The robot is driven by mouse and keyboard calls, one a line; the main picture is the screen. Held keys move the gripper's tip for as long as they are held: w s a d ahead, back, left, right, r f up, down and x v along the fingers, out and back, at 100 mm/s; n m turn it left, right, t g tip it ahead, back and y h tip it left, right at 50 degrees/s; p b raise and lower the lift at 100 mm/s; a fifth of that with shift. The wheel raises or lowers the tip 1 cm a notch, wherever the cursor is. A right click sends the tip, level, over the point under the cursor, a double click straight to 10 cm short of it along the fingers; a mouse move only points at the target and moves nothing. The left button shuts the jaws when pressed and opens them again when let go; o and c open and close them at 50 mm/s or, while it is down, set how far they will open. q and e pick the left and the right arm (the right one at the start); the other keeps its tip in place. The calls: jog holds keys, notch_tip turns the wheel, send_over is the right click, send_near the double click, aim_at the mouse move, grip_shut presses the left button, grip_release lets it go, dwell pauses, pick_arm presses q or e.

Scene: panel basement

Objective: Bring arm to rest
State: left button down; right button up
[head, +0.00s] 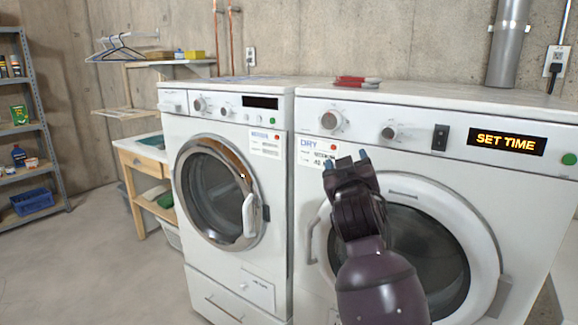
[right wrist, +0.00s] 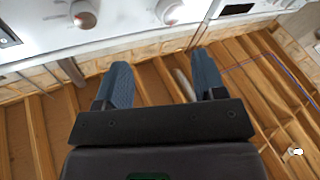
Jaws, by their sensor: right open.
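My right gripper (head: 346,164) is raised in front of the dryer (head: 450,115), just below its control panel. Its blue fingertips show apart in the right wrist view (right wrist: 157,82), with nothing between them. The dryer's panel has two knobs, a black switch and a display reading "SET TIME" (head: 505,142). The dryer's round door (head: 485,235) looks shut and is partly hidden behind my arm. My left gripper is in neither view.
A washer (head: 275,175) stands left of the dryer, its round door (head: 248,215) seemingly shut. Red-handled pliers or a similar tool (head: 357,82) lie on the dryer top. A wooden table (head: 140,160) and metal shelves (head: 40,120) are further left. Floor is clear at lower left.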

jog(key=s+d+f+g+y, duration=0.1)
jog(key=s+d+f, duration=0.3)
jog(key=f, duration=0.5)
jog(key=s+d+f+g+y, duration=0.1)
jog(key=s+f, duration=0.4)
jog(key=f, duration=0.4)
jog(key=s+d+f+g+y, duration=0.1)
jog(key=s+d+f, duration=0.3)
jog(key=f, duration=0.5)
jog(key=s+d+f+m+g, duration=0.1)
jog(key=s+d+f+g, duration=0.2)
jog(key=s+f, duration=0.7)
jog(key=s+d+f+m+g+h, duration=0.1)
jog(key=s+d+f+g, duration=0.2)
jog(key=s+f, duration=0.7)
jog(key=s, duration=0.7)
jog(key=shift+f, duration=0.15)
jog(key=shift+w, duration=0.1)
